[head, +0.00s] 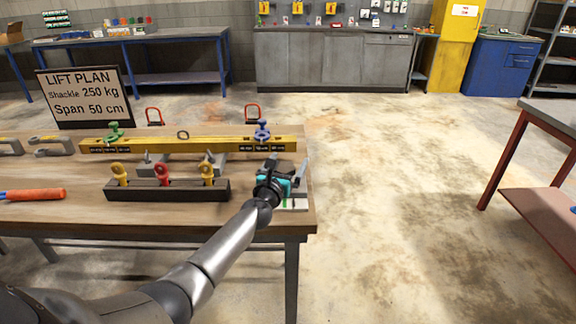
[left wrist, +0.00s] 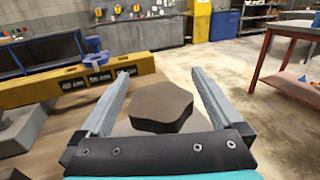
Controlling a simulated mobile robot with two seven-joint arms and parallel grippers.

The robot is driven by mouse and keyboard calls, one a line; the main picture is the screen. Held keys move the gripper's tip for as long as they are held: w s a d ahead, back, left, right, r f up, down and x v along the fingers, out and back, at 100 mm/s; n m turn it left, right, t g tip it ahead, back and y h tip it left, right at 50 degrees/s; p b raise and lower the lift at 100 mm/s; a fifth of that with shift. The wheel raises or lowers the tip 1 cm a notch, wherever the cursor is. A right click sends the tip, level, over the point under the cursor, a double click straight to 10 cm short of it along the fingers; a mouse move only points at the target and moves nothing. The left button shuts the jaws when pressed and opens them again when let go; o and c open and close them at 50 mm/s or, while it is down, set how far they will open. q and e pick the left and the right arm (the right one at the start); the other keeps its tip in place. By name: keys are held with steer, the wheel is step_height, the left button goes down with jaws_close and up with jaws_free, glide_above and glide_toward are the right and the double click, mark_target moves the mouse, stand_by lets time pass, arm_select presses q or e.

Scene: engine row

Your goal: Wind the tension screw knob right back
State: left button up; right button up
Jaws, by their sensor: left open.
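A dark brown knob (left wrist: 162,106) with a flat, lobed top sits between the two fingers of my left gripper (left wrist: 158,76) in the left wrist view. Gaps show on both sides, so the fingers are around it and not pressed on it. In the head view my left gripper (head: 287,168) is open above the right end of the wooden table; the knob there is hidden or too small to tell. What the knob is mounted on is hidden by the gripper. My right gripper is in neither view.
A yellow beam (head: 190,145) lies just left of my gripper, with a blue shackle (head: 262,130) and a green shackle (head: 114,131) on it. A dark rack (head: 165,192) holds several eye bolts. A lift plan sign (head: 84,97) stands behind.

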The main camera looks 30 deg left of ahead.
arm_select(q)
steer(key=shift+w, duration=0.15)
steer(key=c, duration=1.3)
